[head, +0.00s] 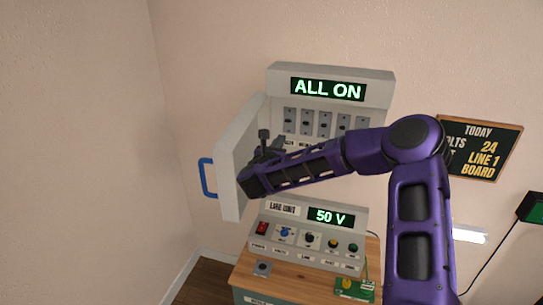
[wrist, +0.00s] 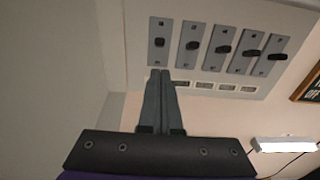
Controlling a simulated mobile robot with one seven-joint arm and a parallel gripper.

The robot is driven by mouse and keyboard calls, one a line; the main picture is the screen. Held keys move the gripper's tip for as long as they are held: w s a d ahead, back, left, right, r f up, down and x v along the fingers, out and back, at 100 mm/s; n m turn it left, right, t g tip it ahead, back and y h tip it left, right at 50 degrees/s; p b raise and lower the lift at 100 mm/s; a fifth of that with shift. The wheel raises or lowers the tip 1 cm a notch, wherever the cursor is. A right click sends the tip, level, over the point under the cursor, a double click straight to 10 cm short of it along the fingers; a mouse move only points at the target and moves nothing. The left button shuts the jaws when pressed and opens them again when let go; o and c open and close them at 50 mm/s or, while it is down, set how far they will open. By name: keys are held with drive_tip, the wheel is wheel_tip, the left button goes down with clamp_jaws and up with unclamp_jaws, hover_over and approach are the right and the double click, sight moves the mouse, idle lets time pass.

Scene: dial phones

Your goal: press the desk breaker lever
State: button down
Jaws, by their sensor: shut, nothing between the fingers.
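The breaker panel (head: 380,90) on the wall has a row of several levers on grey plates, under a display reading "ALL ON". In the wrist view the leftmost lever (wrist: 160,42) shows a small dark knob, with more levers to its right. A row of small labels (wrist: 205,86) sits below them; I cannot read which one is the desk lever. My gripper (head: 270,142) is in front of the panel's lower left. In the wrist view its fingers (wrist: 161,72) are together and empty, with the tips just below the leftmost lever plate. Contact cannot be told.
The panel door (head: 235,160) stands open at the left with a blue handle (head: 208,178), close to my gripper. Below is a line unit (head: 330,250) reading "50 V" on a wooden desk (head: 300,285). A chalkboard (head: 485,150) hangs at the right.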

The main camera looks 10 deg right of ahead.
drive_tip(key=v, duration=1)
drive_tip(key=shift+d+r, duration=0.1)
